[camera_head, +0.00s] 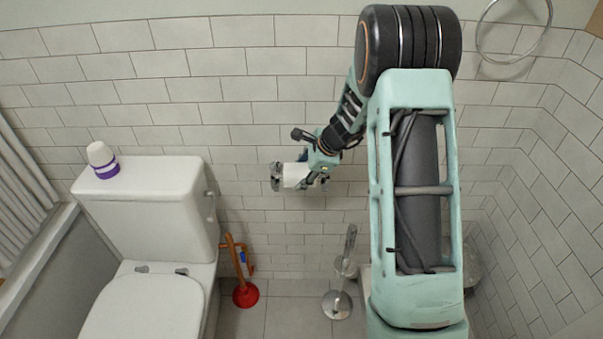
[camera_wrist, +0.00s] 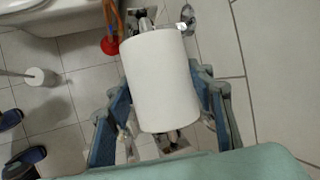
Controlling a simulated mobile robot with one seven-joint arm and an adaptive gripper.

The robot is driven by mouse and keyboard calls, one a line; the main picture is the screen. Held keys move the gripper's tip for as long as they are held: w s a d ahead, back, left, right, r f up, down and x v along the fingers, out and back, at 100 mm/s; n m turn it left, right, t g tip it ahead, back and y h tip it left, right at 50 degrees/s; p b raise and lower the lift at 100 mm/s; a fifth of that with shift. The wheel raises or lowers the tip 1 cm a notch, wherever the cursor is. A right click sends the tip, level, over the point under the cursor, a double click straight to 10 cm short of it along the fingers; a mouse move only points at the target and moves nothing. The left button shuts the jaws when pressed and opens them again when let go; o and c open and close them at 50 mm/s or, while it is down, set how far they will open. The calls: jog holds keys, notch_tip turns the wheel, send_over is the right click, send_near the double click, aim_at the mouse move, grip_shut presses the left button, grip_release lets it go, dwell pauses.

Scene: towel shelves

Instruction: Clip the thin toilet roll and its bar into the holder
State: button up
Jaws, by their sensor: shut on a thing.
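The white toilet roll (camera_wrist: 160,80) fills the middle of the wrist view, with metal showing past both its ends. My gripper (camera_wrist: 162,100) has its blue fingers on either side of the roll and is shut on it. In the head view the roll (camera_head: 294,176) is small and lies level at the wall, with my gripper (camera_head: 309,167) at its right. The chrome holder (camera_head: 276,177) shows at the roll's left end; in the wrist view a chrome wall mount (camera_wrist: 188,17) shows beyond the far end. Whether the bar sits in the holder I cannot tell.
A toilet (camera_head: 150,240) with a white and purple bottle (camera_head: 102,160) on its tank stands at the left. A red plunger (camera_head: 246,294) and a toilet brush (camera_head: 338,300) stand on the floor below. A ring (camera_head: 513,30) hangs at upper right.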

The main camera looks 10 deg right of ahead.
jog(key=shift+s+a+f+b, duration=0.1)
jog(key=shift+f+b, duration=1.45)
jog(key=shift+f, duration=0.1)
dwell(2.4)
jog(key=shift+f+b, duration=0.7)
jog(key=shift+b, duration=0.05)
dwell(1.0)
jog(key=o, duration=1.3)
jog(key=shift+c, duration=0.2)
